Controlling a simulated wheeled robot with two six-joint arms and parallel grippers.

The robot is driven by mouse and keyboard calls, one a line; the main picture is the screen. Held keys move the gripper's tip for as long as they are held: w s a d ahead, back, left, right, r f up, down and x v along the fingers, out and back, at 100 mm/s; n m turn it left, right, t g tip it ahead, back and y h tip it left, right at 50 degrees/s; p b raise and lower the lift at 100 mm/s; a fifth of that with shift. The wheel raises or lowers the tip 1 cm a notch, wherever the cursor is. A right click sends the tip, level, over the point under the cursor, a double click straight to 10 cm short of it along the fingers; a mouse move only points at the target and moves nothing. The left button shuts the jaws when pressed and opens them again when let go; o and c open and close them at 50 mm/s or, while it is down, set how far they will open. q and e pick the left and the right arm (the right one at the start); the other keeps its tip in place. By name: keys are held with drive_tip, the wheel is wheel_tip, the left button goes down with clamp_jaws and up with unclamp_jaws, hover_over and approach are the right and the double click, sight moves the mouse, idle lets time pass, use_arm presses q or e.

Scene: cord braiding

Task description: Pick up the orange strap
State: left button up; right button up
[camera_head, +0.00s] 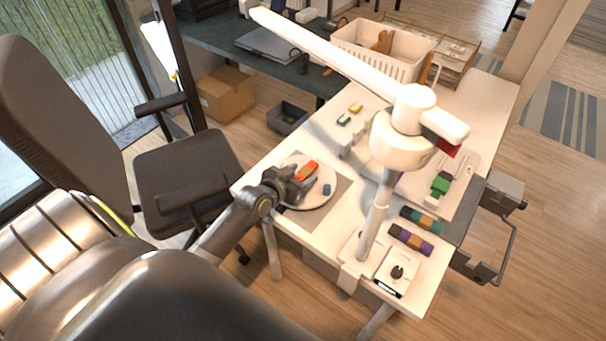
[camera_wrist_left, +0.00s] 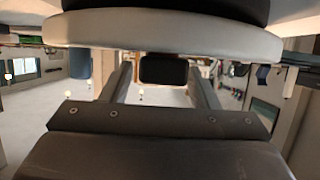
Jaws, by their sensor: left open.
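An orange piece (camera_head: 307,171), which looks like the orange strap, lies by the round white disc (camera_head: 316,199) on the left part of the table. My left gripper (camera_head: 299,182) is at the disc, right beside the orange piece. Its jaws are open. In the left wrist view the two fingers (camera_wrist_left: 162,88) stand apart, with a dark rounded block (camera_wrist_left: 163,69) showing between them. I cannot tell what that block is or whether it touches a finger. A pale rounded rim (camera_wrist_left: 160,32) crosses the top of that view. No orange shows there. My right gripper is not in view.
A small blue piece (camera_head: 327,189) sits on the disc's right. A white lamp-like stand (camera_head: 374,222) rises mid-table, its long arm reaching over the table. Striped bundles (camera_head: 411,239) and a small box (camera_head: 396,274) lie to its right. A white basket (camera_head: 372,58) stands behind.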

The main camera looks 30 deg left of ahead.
use_arm(q)
drive_tip(key=shift+w+f, duration=0.15)
drive_tip(key=shift+w, duration=0.2)
